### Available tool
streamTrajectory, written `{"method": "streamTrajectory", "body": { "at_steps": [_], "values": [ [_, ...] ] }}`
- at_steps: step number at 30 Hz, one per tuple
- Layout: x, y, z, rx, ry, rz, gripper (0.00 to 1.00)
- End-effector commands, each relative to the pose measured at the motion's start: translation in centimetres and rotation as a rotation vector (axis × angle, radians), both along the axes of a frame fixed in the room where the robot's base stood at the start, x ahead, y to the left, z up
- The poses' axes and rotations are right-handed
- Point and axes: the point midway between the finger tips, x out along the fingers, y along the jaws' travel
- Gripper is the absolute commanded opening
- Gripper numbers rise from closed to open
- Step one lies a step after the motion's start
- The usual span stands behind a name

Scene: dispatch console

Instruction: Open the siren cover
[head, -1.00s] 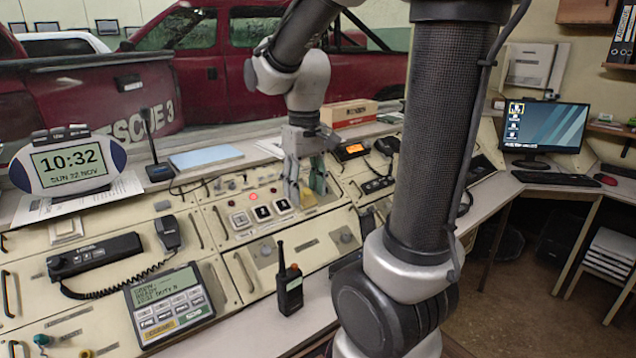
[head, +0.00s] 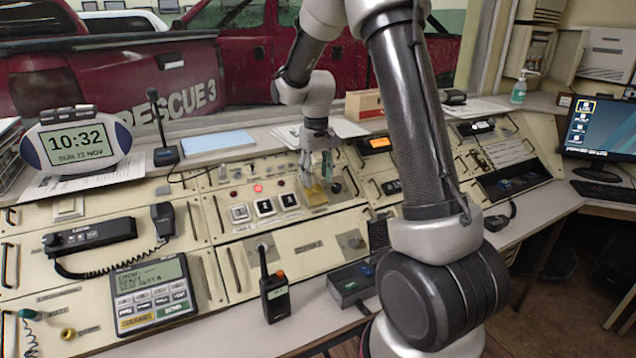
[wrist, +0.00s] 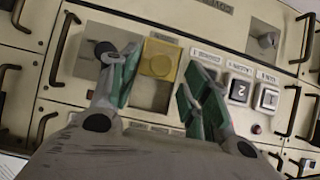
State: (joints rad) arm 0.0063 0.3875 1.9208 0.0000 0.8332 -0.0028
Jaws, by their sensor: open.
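The siren cover appears as a small yellow, see-through square (wrist: 160,57) on the cream console panel in the wrist view. It also shows as a yellow patch below my gripper in the head view (head: 316,195). My gripper (wrist: 164,64) is open, with one green-padded finger to each side of the cover in the picture. I cannot tell whether either finger touches it. In the head view my gripper (head: 318,172) points down at the panel and partly hides the cover. A grey-brown plate area (wrist: 150,95) lies beside the cover.
A black knob (wrist: 104,48) is close to one finger. A lit red lamp (head: 258,188) is behind the buttons.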

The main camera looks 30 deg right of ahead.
Motion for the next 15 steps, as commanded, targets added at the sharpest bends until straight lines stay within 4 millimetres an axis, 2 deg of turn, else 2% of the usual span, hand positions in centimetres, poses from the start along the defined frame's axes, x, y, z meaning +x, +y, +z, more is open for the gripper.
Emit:
{"method": "streamTrajectory", "body": {
  "at_steps": [3,6,15],
  "values": [
    [-0.1,0.0,-1.7,0.0,0.003,0.0,0.48],
    [0.0,0.0,-2.5,0.0,0.001,0.0,0.48],
    [0.0,0.0,-2.8,0.0,0.0,0.0,0.48]
  ]
}}
